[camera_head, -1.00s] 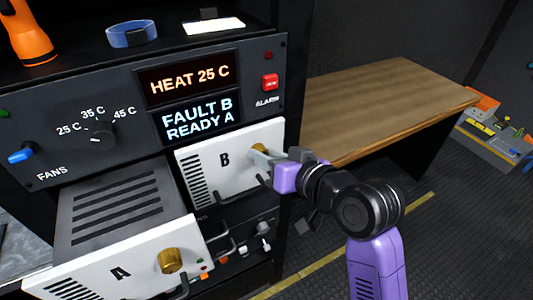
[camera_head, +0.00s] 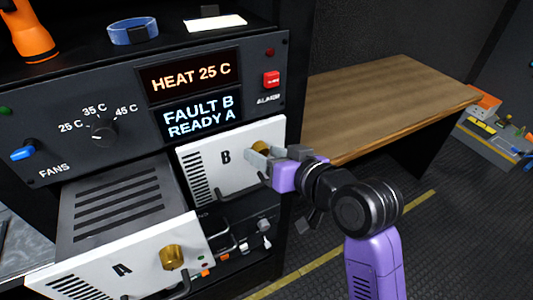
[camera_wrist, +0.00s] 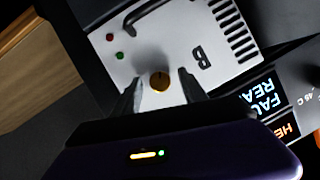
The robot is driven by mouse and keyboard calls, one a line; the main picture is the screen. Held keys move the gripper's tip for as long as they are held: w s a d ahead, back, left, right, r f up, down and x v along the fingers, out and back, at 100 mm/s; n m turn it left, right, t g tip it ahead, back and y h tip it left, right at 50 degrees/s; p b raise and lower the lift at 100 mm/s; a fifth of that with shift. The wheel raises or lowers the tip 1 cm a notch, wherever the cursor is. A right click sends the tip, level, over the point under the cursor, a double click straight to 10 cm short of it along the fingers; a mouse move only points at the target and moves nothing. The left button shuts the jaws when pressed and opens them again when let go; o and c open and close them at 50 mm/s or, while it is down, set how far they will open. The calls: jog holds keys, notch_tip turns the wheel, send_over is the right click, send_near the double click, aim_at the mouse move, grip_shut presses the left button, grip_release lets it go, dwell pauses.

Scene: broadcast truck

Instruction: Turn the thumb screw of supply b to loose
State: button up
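Supply B (camera_head: 215,163) is a white-fronted unit seated in the rack below the displays. Its brass thumb screw (camera_head: 260,148) is on the right of its face, partly hidden by my gripper in the head view. In the wrist view the thumb screw (camera_wrist: 159,81) sits between my two fingers, with a visible gap on both sides. A dark line marks the knob. My gripper (camera_wrist: 160,88) is open around the screw and faces the panel; it also shows in the head view (camera_head: 256,155). The lower display (camera_head: 200,117) reads FAULT B, READY A.
Supply A (camera_head: 120,270) is pulled out at lower left, with its own brass screw (camera_head: 172,257) and a handle. Supply B's handle (camera_head: 235,205) juts out below my gripper. A wooden table (camera_head: 380,95) stands to the right; the floor there is clear.

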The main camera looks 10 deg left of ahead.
jog(key=v, duration=0.7)
jog(key=shift+s+d+r+b, duration=0.15)
jog(key=shift+s+d+b, duration=0.1)
jog(key=shift+b, duration=0.2)
